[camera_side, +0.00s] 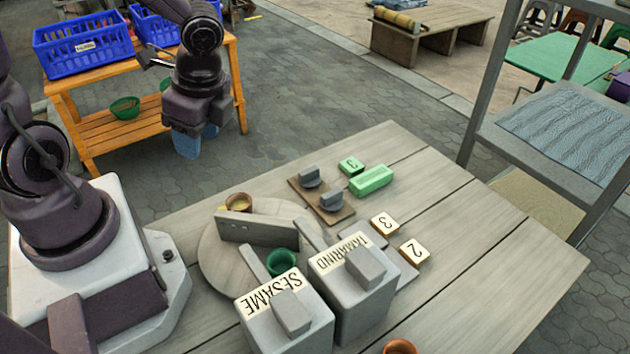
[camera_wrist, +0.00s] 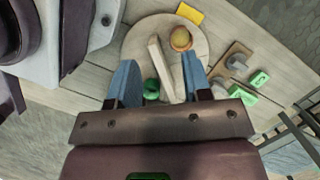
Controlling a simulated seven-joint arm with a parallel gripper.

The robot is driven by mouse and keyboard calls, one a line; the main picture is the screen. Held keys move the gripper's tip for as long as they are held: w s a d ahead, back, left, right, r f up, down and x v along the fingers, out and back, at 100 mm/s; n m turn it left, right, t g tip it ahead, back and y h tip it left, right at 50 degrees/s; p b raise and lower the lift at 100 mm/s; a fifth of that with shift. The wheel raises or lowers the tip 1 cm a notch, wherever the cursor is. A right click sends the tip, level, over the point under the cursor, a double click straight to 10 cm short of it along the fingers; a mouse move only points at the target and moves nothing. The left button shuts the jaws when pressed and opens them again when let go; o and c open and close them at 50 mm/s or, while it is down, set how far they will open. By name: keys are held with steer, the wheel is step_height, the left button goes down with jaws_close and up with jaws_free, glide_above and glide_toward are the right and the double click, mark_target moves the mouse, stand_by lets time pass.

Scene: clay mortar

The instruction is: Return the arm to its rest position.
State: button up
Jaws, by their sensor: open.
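My gripper (camera_side: 188,150) hangs high over the left side of the table (camera_side: 470,235), fingers pointing down. In the wrist view its two blue fingers (camera_wrist: 160,75) are spread apart with nothing held between them. It is clear of everything on the table. Below is a round board (camera_side: 212,262) with an upright grey divider (camera_side: 255,231). An orange-brown cup (camera_side: 239,202) with yellowish contents stands behind the divider, and a green cup (camera_side: 281,262) stands in front.
Grey boxes marked SESAME (camera_side: 270,325) and TAMARIND (camera_side: 345,295) stand at the front. A knob board (camera_side: 322,200), green block (camera_side: 371,180) and number tiles (camera_side: 415,252) lie further right. A wooden stand (camera_side: 75,88) holds blue crates (camera_side: 85,45). A metal shelf (camera_side: 500,150) stands right.

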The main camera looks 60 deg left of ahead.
steer(key=s+d+r+n+t+h, duration=0.1)
steer(key=d+r+n+t+h, duration=0.1)
steer(key=r+n+t, duration=0.5)
step_height(320, 180, up, 7)
steer(key=d+n, duration=0.1)
steer(key=n, duration=0.2)
steer(key=shift+s+d+r+n, duration=0.15)
steer(key=shift+r+n, duration=0.05)
steer(key=shift+n, duration=0.2)
